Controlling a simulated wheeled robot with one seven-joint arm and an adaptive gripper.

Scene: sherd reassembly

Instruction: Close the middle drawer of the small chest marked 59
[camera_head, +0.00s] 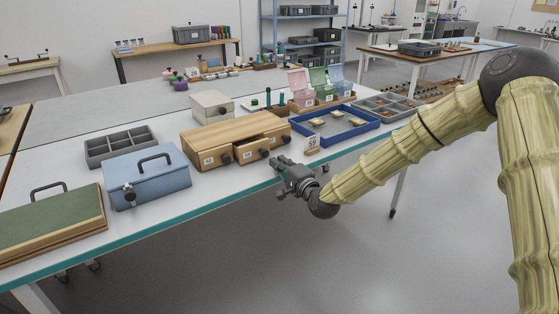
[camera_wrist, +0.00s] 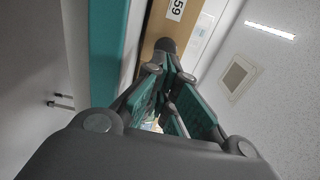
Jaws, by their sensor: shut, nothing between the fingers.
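The small wooden chest (camera_head: 220,131) stands on the table, with drawers side by side in its front. The middle drawer (camera_head: 247,151) stands out from the front, with a pale label and a dark knob. The left drawer (camera_head: 209,153) looks flush. A tag reading 59 (camera_head: 312,142) stands right of the chest. My gripper (camera_head: 278,164) is at the table's front edge, in front and to the right of the middle drawer, apart from it. In the wrist view its fingers (camera_wrist: 171,82) are shut and empty. Beyond them show a wooden front (camera_wrist: 155,22), a dark knob (camera_wrist: 165,45) and a label reading 59 (camera_wrist: 176,9).
A blue box (camera_head: 147,176) with a handle stands left of the chest, a grey divided tray (camera_head: 120,147) behind it. A blue tray (camera_head: 345,137) lies to the right. A pale box (camera_head: 212,106) stands behind the chest. The white table strip before the chest is clear.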

